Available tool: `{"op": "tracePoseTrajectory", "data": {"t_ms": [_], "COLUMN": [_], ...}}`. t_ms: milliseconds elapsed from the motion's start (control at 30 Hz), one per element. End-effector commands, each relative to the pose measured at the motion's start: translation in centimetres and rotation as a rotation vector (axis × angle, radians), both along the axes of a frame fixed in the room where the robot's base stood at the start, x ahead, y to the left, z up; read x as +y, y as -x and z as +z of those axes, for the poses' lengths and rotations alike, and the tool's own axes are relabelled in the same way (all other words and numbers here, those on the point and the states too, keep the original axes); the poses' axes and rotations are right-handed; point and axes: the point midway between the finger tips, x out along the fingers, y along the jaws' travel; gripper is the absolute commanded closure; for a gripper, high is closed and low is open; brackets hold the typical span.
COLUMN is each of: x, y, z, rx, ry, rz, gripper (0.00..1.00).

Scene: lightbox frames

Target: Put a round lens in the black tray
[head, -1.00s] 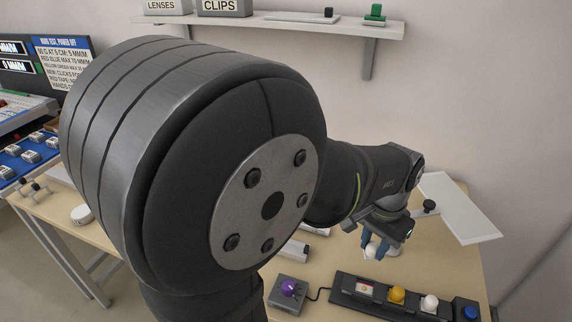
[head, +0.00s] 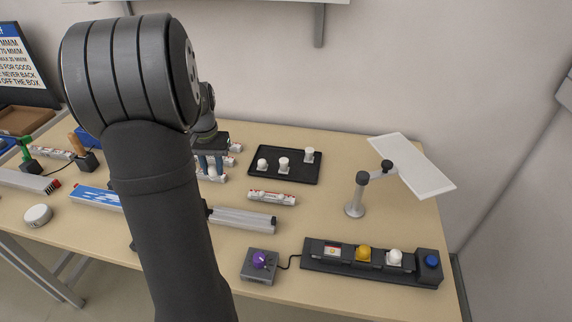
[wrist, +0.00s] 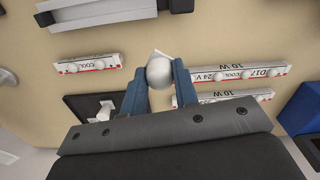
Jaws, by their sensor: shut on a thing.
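A white rounded piece, which looks like a round lens (wrist: 159,72), sits between the blue fingers of my gripper (wrist: 158,88) in the wrist view. A small pale angular part shows behind it. In the head view my gripper (head: 211,165) is left of the black tray (head: 300,177), with the held piece partly hidden between the fingers. The tray lies flat on the table and holds three small white pieces, standing apart. A corner of the tray also shows in the wrist view (wrist: 74,103), beside and partly under the gripper.
White light strips (head: 271,198) lie in front of the tray and around my gripper. A grey rail (head: 243,219), a purple-knob box (head: 259,264) and a black fixture with an orange dome (head: 363,254) stand nearer. A lamp post with a white panel (head: 412,165) is at right.

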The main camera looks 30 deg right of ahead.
Motion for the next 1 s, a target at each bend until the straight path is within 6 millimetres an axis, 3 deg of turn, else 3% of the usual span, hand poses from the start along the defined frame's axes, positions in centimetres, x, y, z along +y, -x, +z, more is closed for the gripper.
{"op": "tracePoseTrajectory", "data": {"t_ms": [200,467,533,767,1000], "x": [3.9,6.6,6.2,2.2,-3.8], "y": [-3.2,-6.1,-6.6,-6.7,-5.1], "z": [-0.7,-1.4,-1.6,-1.6,-1.4], "rx": [-0.001,0.0,-0.001,-0.001,0.0], "ry": [0.001,0.0,0.001,0.001,0.0], "rz": [0.069,0.093,0.073,-0.036,-0.178], "gripper": [0.94,0.94,0.94,0.94,0.94]}}
